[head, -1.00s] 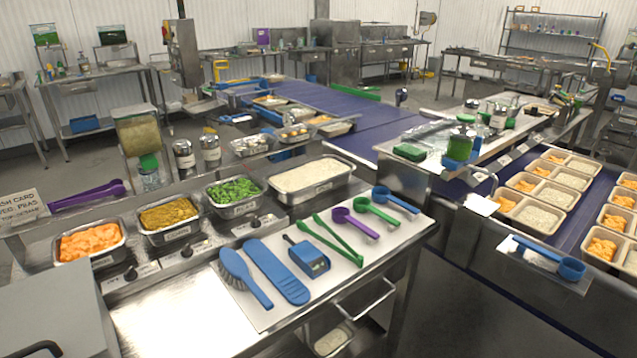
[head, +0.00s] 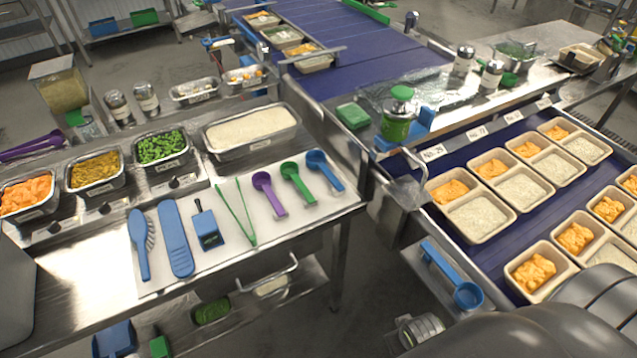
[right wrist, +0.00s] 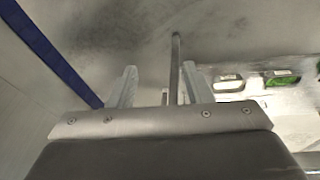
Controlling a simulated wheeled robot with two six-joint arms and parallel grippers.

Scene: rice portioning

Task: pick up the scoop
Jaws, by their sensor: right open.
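A purple scoop (head: 265,187), a green scoop (head: 293,177) and a blue scoop (head: 322,167) lie side by side at the right of the white mat (head: 232,257). Another blue scoop (head: 465,293) lies on the near metal edge of the tray conveyor, its handle pointing up and left. My right gripper (right wrist: 160,85) is open and empty in the right wrist view, with grey floor and a table leg beyond its fingers. No scoop shows in that view. My left gripper is not in view.
Green tongs (head: 236,212), a small blue device (head: 206,228), a blue paddle (head: 176,238) and a brush (head: 139,243) share the mat. A pan of rice (head: 250,148) stands behind. Filled trays (head: 478,228) line the right conveyor.

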